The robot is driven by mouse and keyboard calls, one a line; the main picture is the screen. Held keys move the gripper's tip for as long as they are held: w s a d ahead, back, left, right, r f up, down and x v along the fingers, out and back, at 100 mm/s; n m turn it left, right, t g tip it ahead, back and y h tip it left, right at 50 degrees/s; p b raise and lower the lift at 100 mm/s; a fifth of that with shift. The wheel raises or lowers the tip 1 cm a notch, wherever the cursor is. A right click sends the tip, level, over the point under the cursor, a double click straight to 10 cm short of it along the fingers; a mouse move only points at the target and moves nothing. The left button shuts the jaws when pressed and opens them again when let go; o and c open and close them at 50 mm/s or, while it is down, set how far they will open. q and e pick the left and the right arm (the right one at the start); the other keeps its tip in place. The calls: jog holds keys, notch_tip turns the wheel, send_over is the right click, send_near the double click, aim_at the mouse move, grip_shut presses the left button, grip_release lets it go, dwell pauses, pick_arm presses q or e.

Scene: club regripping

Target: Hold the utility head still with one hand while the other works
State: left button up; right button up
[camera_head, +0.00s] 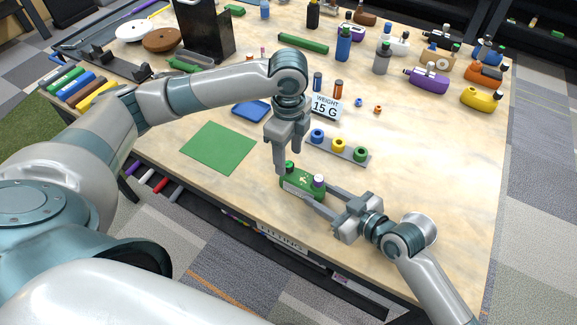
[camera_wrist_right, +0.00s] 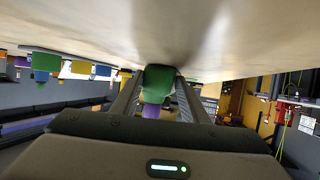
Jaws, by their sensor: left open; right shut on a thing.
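The green utility head (camera_head: 300,184) lies on the table near its front edge. It has gold marks on top, a green knob at its left end and a pale purple knob at its right end. My right gripper (camera_head: 318,196) comes from the right and is shut on the head. In the right wrist view, the green head (camera_wrist_right: 158,82) sits between the two fingers, with a purple part below it. My left gripper (camera_head: 281,168) points down, open, at the head's left end by the green knob. Whether it touches the knob I cannot tell.
A grey rack (camera_head: 340,149) with blue, yellow and green rings stands just behind the head. A "WEIGHT 15 G" sign (camera_head: 325,106) is behind it. A green mat (camera_head: 218,147) lies to the left. Purple (camera_head: 428,80) and yellow (camera_head: 481,98) heads sit far right. The right table area is clear.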

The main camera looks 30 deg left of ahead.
aim_at(289, 164)
pick_arm(q)
jog(key=shift+f, duration=2.65)
jog(key=shift+c, duration=0.3)
jog(key=c, duration=0.6)
